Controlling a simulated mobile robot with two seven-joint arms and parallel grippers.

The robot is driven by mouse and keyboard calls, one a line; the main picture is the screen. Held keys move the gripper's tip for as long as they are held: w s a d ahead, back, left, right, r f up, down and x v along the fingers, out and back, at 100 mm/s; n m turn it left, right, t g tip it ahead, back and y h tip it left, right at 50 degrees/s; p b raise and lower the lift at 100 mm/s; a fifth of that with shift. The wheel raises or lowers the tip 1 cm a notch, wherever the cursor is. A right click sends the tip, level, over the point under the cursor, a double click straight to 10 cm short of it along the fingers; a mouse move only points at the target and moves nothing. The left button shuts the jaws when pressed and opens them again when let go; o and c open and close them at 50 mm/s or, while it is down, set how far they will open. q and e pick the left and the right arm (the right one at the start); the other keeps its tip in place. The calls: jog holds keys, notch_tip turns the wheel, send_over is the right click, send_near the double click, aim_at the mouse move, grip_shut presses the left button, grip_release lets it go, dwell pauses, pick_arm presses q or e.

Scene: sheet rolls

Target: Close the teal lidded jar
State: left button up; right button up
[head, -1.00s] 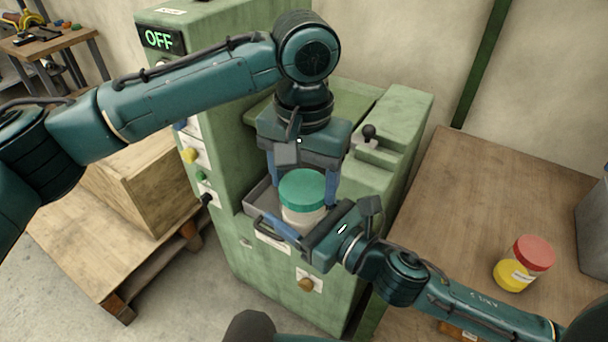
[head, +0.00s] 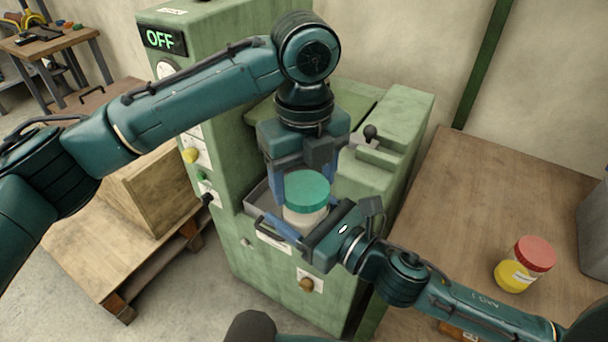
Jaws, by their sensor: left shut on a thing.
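The teal lidded jar (head: 305,215) has a pale body and stands upright at the grey tray on the front of the green machine. Its teal lid (head: 307,190) sits on top of the body; I cannot tell how tightly. My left gripper (head: 305,188) points down from above and is shut on the lid, one blue finger at its left and the other side mostly hidden. My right gripper (head: 300,212) comes in low from the right, with one finger along the jar's front. Its other finger is hidden behind the jar, so its grip is unclear.
The green machine (head: 225,135) has an OFF display, knobs and a black-knobbed lever (head: 370,132). A yellow jar with a red lid (head: 525,263) stands on the wooden table (head: 455,205) at right. A wooden box (head: 150,190) rests on a pallet at left.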

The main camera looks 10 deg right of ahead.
pick_arm(q)
jog(key=m, duration=0.3)
jog(key=o, duration=1)
jog(key=shift+o, duration=0.2)
jog(key=shift+r, duration=0.1)
jog(key=shift+r, duration=2.2)
jog(key=shift+c, duration=0.5)
